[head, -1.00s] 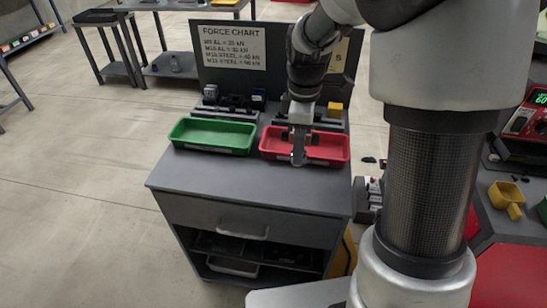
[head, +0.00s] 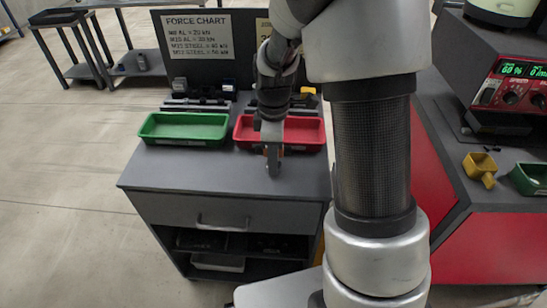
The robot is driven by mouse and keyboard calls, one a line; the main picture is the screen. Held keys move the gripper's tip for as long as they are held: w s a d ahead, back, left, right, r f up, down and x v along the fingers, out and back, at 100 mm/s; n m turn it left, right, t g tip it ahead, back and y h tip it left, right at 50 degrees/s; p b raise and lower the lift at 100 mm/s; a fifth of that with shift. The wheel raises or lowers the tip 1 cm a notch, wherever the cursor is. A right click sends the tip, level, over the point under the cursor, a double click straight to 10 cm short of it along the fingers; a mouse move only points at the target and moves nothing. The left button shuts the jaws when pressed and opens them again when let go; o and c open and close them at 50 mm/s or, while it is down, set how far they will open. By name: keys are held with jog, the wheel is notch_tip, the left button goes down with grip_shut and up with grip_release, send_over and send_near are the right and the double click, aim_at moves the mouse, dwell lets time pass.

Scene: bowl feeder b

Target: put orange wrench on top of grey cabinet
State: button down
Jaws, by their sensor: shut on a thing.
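The grey cabinet (head: 222,172) stands in the middle of the head view, with a flat dark grey top and a drawer in front. My gripper (head: 272,168) points down over the cabinet top, just in front of the red tray as seen here. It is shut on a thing. Only a small orange-brown patch of the orange wrench (head: 281,151) shows at the jaws; the rest is hidden by the gripper. I cannot tell whether the wrench touches the cabinet top.
A green tray (head: 184,140) and a red tray (head: 312,148) stand at the back of the cabinet top, before a force chart board (head: 199,36). The top's front left is clear. A red-sided bench (head: 470,230) with a yellow scoop (head: 480,166) is at right.

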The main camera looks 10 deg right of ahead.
jog(key=c, duration=1.3)
grip_release()
jog(key=shift+o, duration=0.2)
